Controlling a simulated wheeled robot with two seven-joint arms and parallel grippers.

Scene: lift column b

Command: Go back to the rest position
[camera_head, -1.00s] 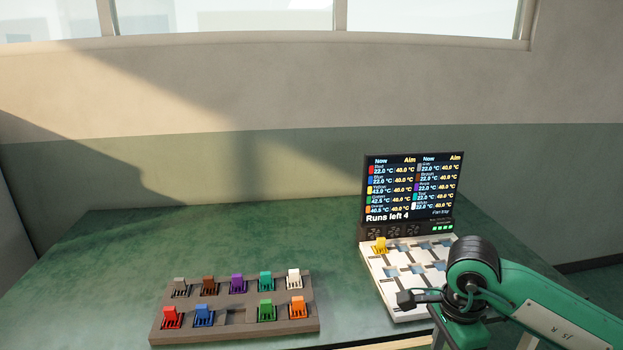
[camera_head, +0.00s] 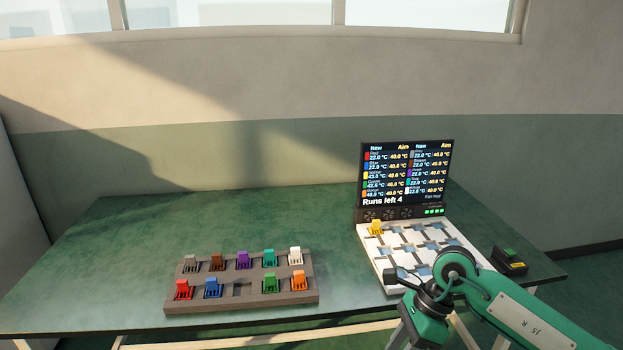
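My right arm comes in from the lower right, and its wrist part (camera_head: 430,301) is in front of the table's near edge. The fingers of the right gripper are not clear enough to tell open from shut. My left gripper is not in view. A white slotted board (camera_head: 375,256) stands at the right of the table, with a yellow block (camera_head: 376,228) in its back left slot. A grey-brown rack (camera_head: 240,299) at the left holds red (camera_head: 183,290), blue (camera_head: 212,288), green (camera_head: 271,283), orange (camera_head: 299,281) and several other blocks. One front slot is empty.
A dark screen (camera_head: 404,175) behind the board reads "Runs left 4". The green table (camera_head: 130,240) is clear at left and back. A wall with windows stands behind.

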